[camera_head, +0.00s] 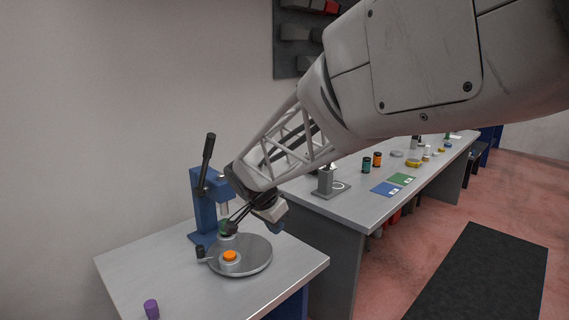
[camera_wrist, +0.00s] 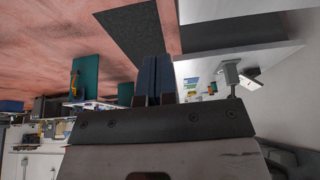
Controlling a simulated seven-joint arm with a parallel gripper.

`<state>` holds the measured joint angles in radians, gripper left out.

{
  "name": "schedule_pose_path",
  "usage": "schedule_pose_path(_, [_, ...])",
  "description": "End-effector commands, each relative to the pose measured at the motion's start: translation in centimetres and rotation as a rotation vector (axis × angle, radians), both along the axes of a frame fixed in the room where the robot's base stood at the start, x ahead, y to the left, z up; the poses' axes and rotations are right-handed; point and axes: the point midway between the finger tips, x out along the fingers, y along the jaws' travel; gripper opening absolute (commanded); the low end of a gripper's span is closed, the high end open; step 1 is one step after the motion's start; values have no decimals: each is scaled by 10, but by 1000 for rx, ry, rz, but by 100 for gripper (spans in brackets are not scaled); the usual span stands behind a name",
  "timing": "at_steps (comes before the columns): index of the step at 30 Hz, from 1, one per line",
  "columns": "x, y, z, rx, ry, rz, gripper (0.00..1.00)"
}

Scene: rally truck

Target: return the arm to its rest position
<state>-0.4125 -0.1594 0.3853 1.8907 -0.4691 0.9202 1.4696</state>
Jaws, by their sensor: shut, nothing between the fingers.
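My arm reaches in from the upper right of the head view. My gripper (camera_head: 277,228) is at its end, above and in front of the round grey plate (camera_head: 258,262), apart from it. In the wrist view its two dark blue fingers (camera_wrist: 152,80) lie together, shut with nothing between them. The arm's end partly hides the near table and the area beside the blue press (camera_head: 204,212).
The press has a black lever. An orange-topped piece (camera_head: 230,256) sits on the round plate. A purple cylinder (camera_head: 151,308) stands at the near table's front. The long table (camera_head: 345,208) behind holds a grey stand (camera_head: 326,182), a blue card (camera_head: 385,189) and a green card (camera_head: 401,179).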

Motion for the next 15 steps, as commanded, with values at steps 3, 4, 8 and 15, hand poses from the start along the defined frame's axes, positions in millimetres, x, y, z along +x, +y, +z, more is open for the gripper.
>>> schedule_pose_path(3, [-28, -36, 14, 4, 35, 58, 0])
schedule_pose_path(4, [-35, -44, 17, 5, 44, 74, 0])
schedule_pose_path(8, [-68, -76, 26, 9, 81, 150, 0])
schedule_pose_path(15, [-133, -128, 35, 24, 134, 296, 0])
